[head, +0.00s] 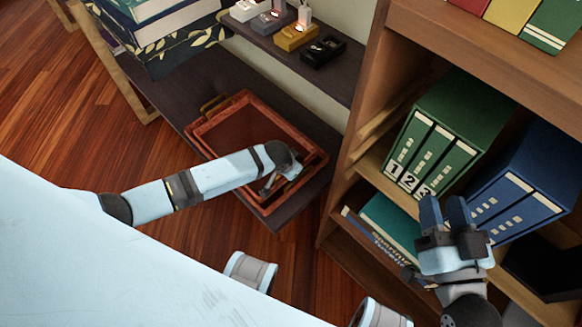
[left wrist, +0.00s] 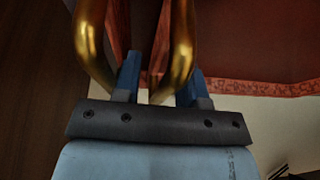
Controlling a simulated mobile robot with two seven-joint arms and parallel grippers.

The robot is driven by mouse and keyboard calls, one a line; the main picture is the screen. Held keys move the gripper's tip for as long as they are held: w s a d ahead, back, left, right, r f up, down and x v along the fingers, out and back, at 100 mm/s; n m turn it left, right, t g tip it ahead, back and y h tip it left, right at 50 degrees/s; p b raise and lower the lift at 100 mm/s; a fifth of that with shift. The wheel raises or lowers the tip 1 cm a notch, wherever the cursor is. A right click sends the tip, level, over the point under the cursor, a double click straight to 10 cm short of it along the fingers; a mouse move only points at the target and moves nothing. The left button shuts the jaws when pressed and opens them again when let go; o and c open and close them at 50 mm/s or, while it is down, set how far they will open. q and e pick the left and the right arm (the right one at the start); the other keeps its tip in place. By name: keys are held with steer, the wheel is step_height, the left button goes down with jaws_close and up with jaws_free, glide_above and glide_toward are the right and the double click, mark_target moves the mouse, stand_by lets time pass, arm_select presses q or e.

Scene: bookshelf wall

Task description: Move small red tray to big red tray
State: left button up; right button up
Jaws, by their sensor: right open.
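A big red tray (head: 320,158) lies on the dark low shelf at the left in the head view. A second red rim, that of the small red tray (head: 235,128), shows inside it; how deep it sits I cannot tell. My left gripper (head: 270,186) is at the trays' near right end, its tips partly hidden. In the left wrist view, its blue fingers (left wrist: 158,82) stand apart around part of a gold handle (left wrist: 181,45), with red tray walls beyond. My right gripper (head: 446,222) is open and empty in front of the bookcase at the right.
Green binders (head: 432,145) and blue binders (head: 520,190) stand in the right bookcase, close to my right gripper. Stacked books (head: 165,45) stand at the upper left. An upper shelf (head: 320,72) with small candle holders overhangs behind the trays. Wooden floor (head: 75,125) is clear at left.

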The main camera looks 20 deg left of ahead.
arm_select(q)
steer(key=shift+r, duration=0.1)
steer(key=shift+p+v, duration=0.55)
steer(key=shift+v, duration=0.45)
steer(key=p+v, duration=0.3)
steer(key=v, duration=0.6)
steer(key=shift+r, duration=0.2)
steer(key=shift+s+r, duration=0.15)
steer(key=shift+r, duration=0.15)
arm_select(e)
steer(key=s+d+f+g+h, duration=0.1)
steer(key=d+f+g+h, duration=0.2)
steer(key=f, duration=0.5)
steer(key=shift+s+d+g, duration=0.3)
steer(key=shift+g, duration=0.2)
steer(key=shift+f, duration=0.1)
